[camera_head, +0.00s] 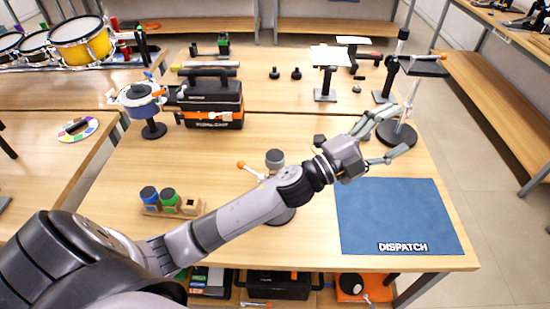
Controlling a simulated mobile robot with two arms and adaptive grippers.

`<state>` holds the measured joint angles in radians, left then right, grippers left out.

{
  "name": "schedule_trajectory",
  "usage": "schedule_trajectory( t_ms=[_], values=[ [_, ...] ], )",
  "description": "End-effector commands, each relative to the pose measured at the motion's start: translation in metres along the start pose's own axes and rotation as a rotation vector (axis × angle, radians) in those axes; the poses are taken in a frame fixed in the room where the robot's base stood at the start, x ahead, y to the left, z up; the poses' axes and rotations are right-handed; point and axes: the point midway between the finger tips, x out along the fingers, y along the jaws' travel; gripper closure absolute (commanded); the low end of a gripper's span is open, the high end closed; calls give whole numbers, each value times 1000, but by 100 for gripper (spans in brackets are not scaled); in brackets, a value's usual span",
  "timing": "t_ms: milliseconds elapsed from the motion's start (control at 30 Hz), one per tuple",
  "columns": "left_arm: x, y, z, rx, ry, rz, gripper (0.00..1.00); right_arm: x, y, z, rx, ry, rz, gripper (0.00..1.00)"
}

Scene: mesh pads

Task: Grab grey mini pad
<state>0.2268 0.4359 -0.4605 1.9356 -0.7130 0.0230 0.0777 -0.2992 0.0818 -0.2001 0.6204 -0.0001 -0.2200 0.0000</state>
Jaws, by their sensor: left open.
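My left gripper (398,130) is open and empty, its fingers spread wide above the right part of the table. Beyond its fingertips stands a round dark base with a pole (409,106). A small grey round pad (275,157) on a stand shows just behind my left forearm; the arm hides part of the stand. I cannot tell for sure whether this is the grey mini pad. My gripper is to the right of it and apart from it. My right gripper is not in view.
A blue DISPATCH mat (390,215) lies empty at the front right. A black and orange toolbox (210,100) and a blue round pad on a stand (140,92) stand at the back left. Colored jars (168,198) sit left of my arm. White-topped stands (328,57) are farther back.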

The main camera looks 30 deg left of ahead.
Motion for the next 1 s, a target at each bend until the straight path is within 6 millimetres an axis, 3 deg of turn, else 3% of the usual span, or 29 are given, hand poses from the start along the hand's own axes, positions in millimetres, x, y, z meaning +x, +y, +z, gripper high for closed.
schedule_trajectory(
  t_ms=[33, 100, 200, 333, 433, 533, 733, 900, 1000],
  values=[
    [13, -10, -25, 113, 143, 19, 32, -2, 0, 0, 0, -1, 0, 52],
    [20, -11, -56, 258, 335, 68, 32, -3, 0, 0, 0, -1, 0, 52],
    [17, 0, -85, 464, 584, 181, 32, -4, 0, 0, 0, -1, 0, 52],
    [-6, 20, -85, 725, 855, 405, 32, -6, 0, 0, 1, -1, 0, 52],
    [-31, 27, -55, 904, 1006, 636, 32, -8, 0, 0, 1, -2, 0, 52],
    [-60, 17, -7, 1053, 1098, 913, 32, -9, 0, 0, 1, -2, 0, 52],
    [-122, -54, 87, 1187, 1095, 1471, 32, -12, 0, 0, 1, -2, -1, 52],
    [-158, -112, 123, 1176, 1016, 1768, 32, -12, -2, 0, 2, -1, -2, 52],
    [-169, -127, 131, 1160, 990, 1846, 32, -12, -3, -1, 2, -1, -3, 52]
  ],
)
